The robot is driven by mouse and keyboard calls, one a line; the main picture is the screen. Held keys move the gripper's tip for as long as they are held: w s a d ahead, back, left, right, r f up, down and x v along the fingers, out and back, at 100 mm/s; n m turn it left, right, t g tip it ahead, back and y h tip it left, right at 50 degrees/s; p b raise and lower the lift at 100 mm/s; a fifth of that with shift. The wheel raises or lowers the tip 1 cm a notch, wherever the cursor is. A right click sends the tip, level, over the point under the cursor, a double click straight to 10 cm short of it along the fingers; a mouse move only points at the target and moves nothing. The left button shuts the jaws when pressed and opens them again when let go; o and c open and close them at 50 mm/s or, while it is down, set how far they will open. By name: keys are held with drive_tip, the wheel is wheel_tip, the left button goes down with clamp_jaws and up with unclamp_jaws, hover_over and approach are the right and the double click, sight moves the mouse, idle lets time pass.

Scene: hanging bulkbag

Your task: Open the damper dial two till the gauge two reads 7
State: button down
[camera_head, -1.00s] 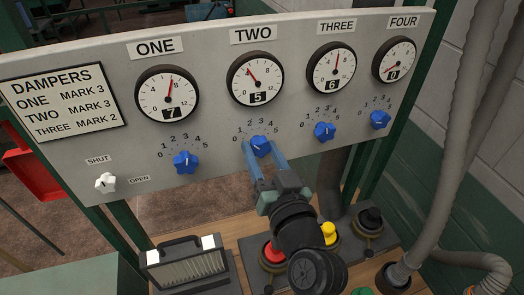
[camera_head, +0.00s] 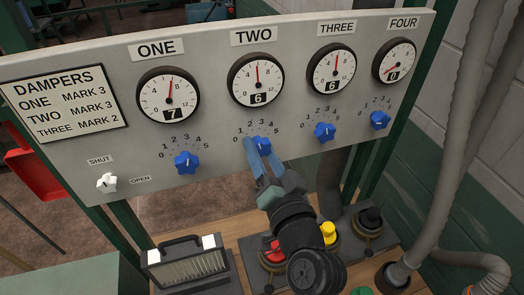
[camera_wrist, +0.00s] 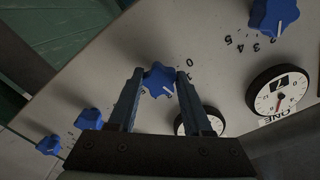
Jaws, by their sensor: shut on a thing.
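Damper dial two (camera_head: 262,145) is a blue star-shaped knob on the grey panel, under gauge two, with a 0 to 5 scale around it. My gripper (camera_head: 257,150) is shut on the dial, one finger on each side. In the wrist view the dial (camera_wrist: 158,80) sits between my two fingertips (camera_wrist: 159,76). Gauge two (camera_head: 256,79) is a round white dial with a black rim. Its window shows 6 and its red needle points almost straight up. The dial's exact mark is partly covered by my fingers.
Gauge one (camera_head: 167,94) reads 7, gauge three (camera_head: 331,67) 6, gauge four (camera_head: 394,60) 0. Blue dials one (camera_head: 187,162), three (camera_head: 325,132) and four (camera_head: 379,120) flank dial two. A white shut/open knob (camera_head: 106,182) is at left. A lamp-like box (camera_head: 187,262) and a yellow button (camera_head: 328,232) stand below.

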drive_tip(key=shift+c, duration=1.6)
unclamp_jaws()
drive_tip(key=shift+s+d+f+b, duration=0.2)
drive_tip(key=shift+s+b, duration=0.1)
drive_tip(key=shift+s, duration=0.15)
drive_tip(key=b+v, duration=0.4)
drive_tip(key=v, duration=0.8)
drive_tip(key=shift+r+b, duration=0.25)
drive_tip(key=shift+b, duration=0.1)
